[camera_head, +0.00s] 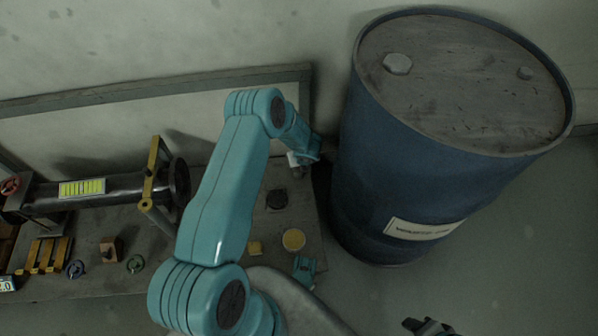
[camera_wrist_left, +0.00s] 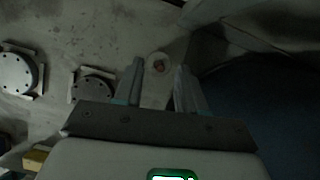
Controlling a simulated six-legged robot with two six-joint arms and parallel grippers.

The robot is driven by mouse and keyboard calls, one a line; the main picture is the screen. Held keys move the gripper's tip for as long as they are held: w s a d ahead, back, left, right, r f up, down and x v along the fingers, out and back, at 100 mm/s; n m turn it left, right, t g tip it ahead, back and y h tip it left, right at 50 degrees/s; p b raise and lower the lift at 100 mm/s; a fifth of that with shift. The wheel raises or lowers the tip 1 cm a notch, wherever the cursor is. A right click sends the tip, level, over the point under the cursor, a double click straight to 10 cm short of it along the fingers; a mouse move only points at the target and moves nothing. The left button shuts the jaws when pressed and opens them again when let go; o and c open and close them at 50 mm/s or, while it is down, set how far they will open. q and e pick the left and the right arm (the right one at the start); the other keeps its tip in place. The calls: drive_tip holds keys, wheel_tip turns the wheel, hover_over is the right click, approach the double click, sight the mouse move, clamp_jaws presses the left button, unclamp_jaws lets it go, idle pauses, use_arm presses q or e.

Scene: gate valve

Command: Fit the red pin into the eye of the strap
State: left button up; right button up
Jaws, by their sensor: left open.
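In the left wrist view my left gripper (camera_wrist_left: 158,82) is open. A pale tab with a round hole (camera_wrist_left: 157,78) shows between its two fingers, with a small reddish spot in the hole. I cannot tell whether that spot is the red pin, or whether the fingers touch the tab. A dark shape at the bottom edge may be my right gripper (camera_head: 428,326).
A large blue drum (camera_head: 400,150) stands right of the bench (camera_head: 200,283).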

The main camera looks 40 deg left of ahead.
use_arm(q)
drive_tip(key=shift+w+a+f, duration=0.15)
drive_tip(key=shift+a+f, duration=0.1)
drive_tip(key=shift+f, duration=0.35)
use_arm(e)
drive_tip(key=shift+w+d+f, duration=0.1)
drive_tip(key=shift+w+f, duration=0.05)
drive_tip(key=shift+f, duration=0.15)
use_arm(q)
clamp_jaws()
drive_tip(key=shift+r, duration=0.15)
wheel_tip(320, 180, up, 20)
drive_tip(key=p, duration=0.8)
use_arm(e)
wheel_tip(320, 180, up, 8)
drive_tip(key=s+a, duration=0.1)
drive_tip(key=s, duration=0.2)
drive_tip(key=shift+a+g, duration=0.25)
drive_tip(key=shift+g, duration=0.15)
